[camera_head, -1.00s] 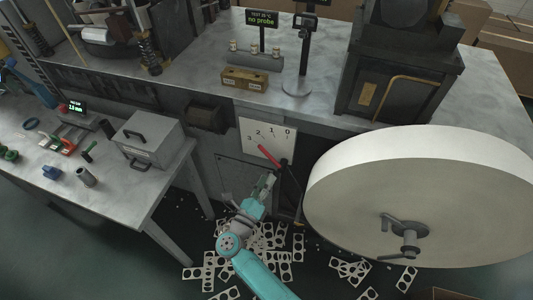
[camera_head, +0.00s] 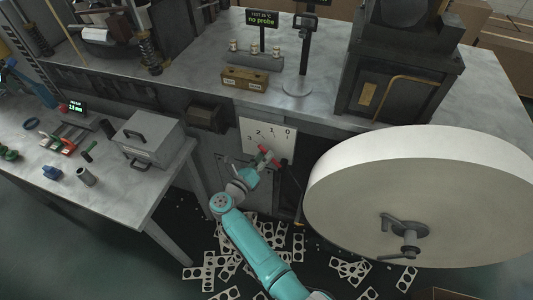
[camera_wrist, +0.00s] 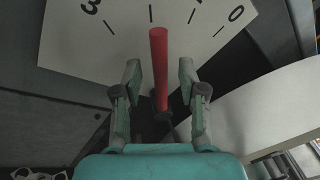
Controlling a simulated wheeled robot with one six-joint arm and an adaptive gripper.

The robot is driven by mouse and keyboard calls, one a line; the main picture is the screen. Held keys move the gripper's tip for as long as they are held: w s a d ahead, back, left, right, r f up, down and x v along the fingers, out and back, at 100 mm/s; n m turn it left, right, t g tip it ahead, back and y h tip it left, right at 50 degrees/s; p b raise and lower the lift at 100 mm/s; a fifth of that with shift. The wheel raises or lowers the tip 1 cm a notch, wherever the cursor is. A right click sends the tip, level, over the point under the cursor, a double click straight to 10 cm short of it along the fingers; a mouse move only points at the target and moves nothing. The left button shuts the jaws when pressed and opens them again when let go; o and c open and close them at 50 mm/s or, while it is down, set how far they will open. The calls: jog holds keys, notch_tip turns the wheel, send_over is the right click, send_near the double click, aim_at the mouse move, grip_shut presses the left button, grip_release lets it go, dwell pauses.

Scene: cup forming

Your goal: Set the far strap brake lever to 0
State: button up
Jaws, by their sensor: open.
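The red brake lever (camera_head: 273,159) is below the white number plate (camera_head: 286,140), which reads 3, 2, 1, 0 from left to right. In the wrist view the red lever (camera_wrist: 158,58) stands nearly upright, its tip near the second mark from the left, about at 2. The plate (camera_wrist: 62,38) fills the upper part there, with 3 and 0 legible. My gripper (camera_head: 265,156) is at the lever. In the wrist view my gripper (camera_wrist: 160,80) is open, one finger on each side of the lever, with gaps visible on both sides.
A large white drum (camera_head: 420,200) stands close on the right, with a crank on its face. A side table (camera_head: 120,190) with a grey box (camera_head: 150,140) is on the left. Punched strips (camera_head: 255,240) litter the dark floor below.

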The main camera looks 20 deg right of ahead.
jog(key=shift+x, duration=1.15)
grip_shut()
jog(key=shift+s+d, duration=0.1)
jog(key=shift+s, duration=0.05)
jog(key=m, duration=0.1)
jog(key=s+d+r+m, duration=0.1)
jog(key=d+m+y, duration=0.1)
jog(key=m, duration=0.1)
jog(key=shift+s+d+r, duration=0.1)
jog(key=shift+s+r, duration=0.2)
jog(key=shift+s+d+r+m+g+y, duration=0.25)
jog(key=shift+s+d+m, duration=0.2)
jog(key=shift+d+m, duration=0.35)
jog(key=shift+s+d+m+y, duration=0.35)
jog(key=shift+s+d+m, duration=0.05)
jog(key=shift+m, duration=0.5)
